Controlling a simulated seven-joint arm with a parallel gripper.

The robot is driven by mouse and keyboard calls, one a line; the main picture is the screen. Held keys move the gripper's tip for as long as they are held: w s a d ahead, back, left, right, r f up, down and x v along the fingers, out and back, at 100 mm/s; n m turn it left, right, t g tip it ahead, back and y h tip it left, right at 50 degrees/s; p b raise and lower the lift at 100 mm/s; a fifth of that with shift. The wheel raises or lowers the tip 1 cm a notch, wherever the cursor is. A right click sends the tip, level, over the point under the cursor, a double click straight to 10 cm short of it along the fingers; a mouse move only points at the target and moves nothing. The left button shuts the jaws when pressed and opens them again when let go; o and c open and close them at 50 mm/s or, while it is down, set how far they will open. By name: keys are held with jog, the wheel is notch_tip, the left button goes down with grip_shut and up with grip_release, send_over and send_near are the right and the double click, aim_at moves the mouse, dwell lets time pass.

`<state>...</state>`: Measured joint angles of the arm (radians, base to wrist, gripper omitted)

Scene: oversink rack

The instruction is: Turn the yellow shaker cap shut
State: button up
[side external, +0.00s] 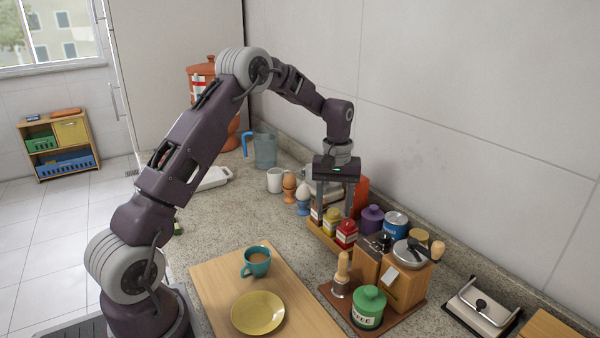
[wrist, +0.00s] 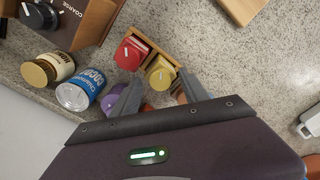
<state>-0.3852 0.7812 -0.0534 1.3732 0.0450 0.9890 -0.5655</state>
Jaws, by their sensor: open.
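The yellow shaker (side external: 331,222) stands in a small wooden rack between a red shaker (side external: 346,234) and a brown-capped one (side external: 316,215). Its yellow cap (wrist: 160,74), with a white line on top, faces up in the wrist view. The red cap (wrist: 131,53) also bears a white line. My gripper (side external: 335,206) points down at the rack with its fingers apart and nothing between them. In the wrist view the fingertips (wrist: 160,88) lie either side of the yellow shaker's near edge. The right finger partly hides the brown-capped shaker. I cannot tell how far the tips are above the cap.
A purple jar (side external: 371,219), a blue tin (side external: 395,225) and a wooden grinder (side external: 405,279) crowd the rack's right. A cutting board (side external: 215,285) holds a teal cup and yellow plate. The wall is close behind.

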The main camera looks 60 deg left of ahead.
aim_at(334, 210)
jog(key=shift+n, duration=1.6)
notch_tip(334, 210, up, 6)
jog(key=shift+w+r, duration=0.1)
jog(key=s+d+r+m+t, duration=0.1)
jog(key=s+d+r+m, duration=0.3)
jog(key=s, duration=0.5)
jog(key=s+d+r+m+t, duration=0.2)
jog(key=s+d+r+m, duration=0.2)
jog(key=s+d+r, duration=0.5)
jog(key=shift+s+r+m+t, duration=0.3)
jog(key=shift+s+r, duration=0.2)
jog(key=shift+r, duration=0.1)
jog(key=shift+d, duration=0.1)
